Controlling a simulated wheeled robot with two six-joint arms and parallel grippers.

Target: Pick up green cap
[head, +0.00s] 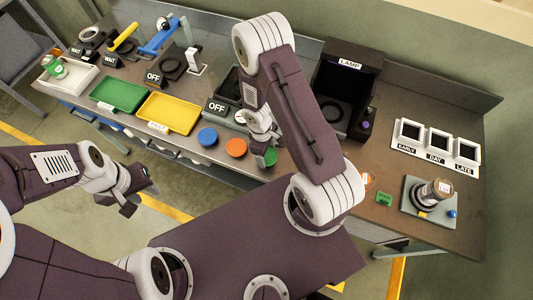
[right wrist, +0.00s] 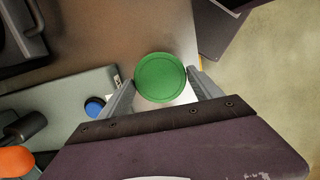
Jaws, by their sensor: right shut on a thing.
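The green cap (head: 270,157) is a round disc near the front edge of the bench, right of the orange cap (head: 236,148) and blue cap (head: 207,137). In the right wrist view the green cap (right wrist: 160,77) sits between the two fingers of my right gripper (right wrist: 160,88), which is shut on it. In the head view my right gripper (head: 265,143) is partly hidden by its arm and reaches down at the cap. I cannot tell whether the cap still touches the bench. My left gripper (head: 141,198) is open and empty, in front of the bench over the floor.
Green (head: 119,94) and yellow (head: 168,113) trays lie left of the caps. A black lamp box (head: 343,88) stands behind my right arm. Three framed slots (head: 438,143) and a grey fixture (head: 425,211) are at the right. The floor before the bench is open.

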